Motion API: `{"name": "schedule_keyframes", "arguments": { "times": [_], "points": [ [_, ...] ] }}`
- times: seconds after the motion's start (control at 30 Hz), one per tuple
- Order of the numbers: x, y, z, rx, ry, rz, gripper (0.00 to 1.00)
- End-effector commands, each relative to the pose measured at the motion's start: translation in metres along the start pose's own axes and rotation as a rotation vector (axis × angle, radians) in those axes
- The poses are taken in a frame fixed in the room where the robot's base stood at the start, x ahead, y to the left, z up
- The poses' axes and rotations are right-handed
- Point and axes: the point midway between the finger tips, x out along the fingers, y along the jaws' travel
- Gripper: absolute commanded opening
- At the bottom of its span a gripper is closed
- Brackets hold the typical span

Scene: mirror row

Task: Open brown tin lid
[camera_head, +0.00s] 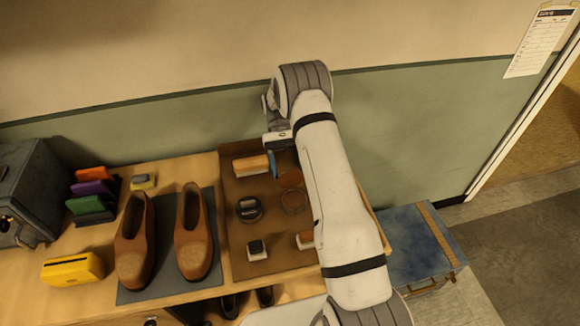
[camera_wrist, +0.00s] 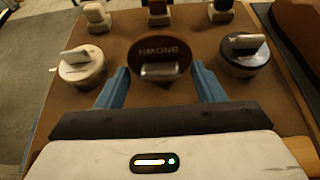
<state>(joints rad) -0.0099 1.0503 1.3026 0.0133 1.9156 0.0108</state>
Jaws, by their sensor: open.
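The brown tin (camera_wrist: 150,47) is a round dark brown disc in the middle of the wrist view, with "BROWN" upside down on its lid and a pale grey grip (camera_wrist: 162,70) standing up from the lid. The lid appears to sit on the tin. My gripper (camera_wrist: 163,86) is open, with one blue finger on each side of the grip and nothing held. Whether a finger touches the tin is unclear. In the head view, the brown tin (camera_head: 293,202) is partly hard to make out beside my arm, which hides part of the mat.
A white tin (camera_wrist: 82,67) and a black tin (camera_wrist: 243,53) flank the brown one closely. Several small blocks (camera_wrist: 158,10) stand beyond. In the head view, a brush (camera_head: 252,165) lies on the brown mat (camera_head: 232,240), and brown shoes (camera_head: 193,245) stand left.

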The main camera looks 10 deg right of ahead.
Motion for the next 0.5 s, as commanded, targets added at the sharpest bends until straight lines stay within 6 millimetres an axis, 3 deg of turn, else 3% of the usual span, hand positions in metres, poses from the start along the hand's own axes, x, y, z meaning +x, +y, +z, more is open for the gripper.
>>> {"name": "schedule_keyframes", "arguments": {
  "times": [0.17,0.33,0.5],
  "points": [
    [-0.011,0.000,0.023,0.000,0.004,0.000,0.62],
    [-0.031,0.000,0.065,0.000,0.003,0.000,0.62],
    [-0.038,0.000,0.081,0.000,0.000,0.000,0.62]
  ]
}}
